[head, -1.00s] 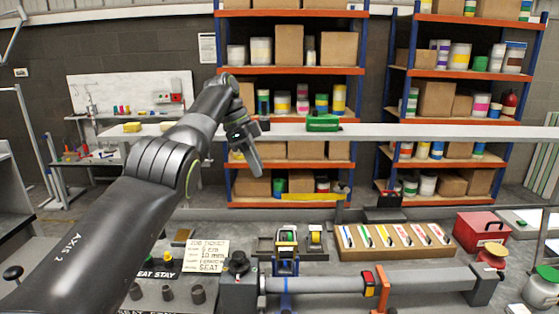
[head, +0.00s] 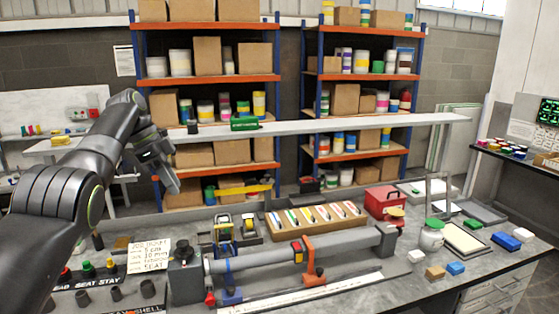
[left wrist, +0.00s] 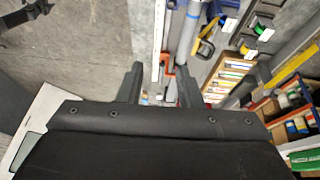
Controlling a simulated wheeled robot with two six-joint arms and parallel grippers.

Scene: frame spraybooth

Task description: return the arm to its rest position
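My left arm (head: 60,200) comes in from the left in the head view, raised above the bench's left end. Its gripper (head: 168,178) is held in the air, in front of the left shelf rack and above the job ticket card. In the left wrist view, the two fingers of my left gripper (left wrist: 160,90) stand apart with a clear gap between them. Nothing is held; parts of the bench show between and beyond the fingers.
Shelf racks stand at the back.

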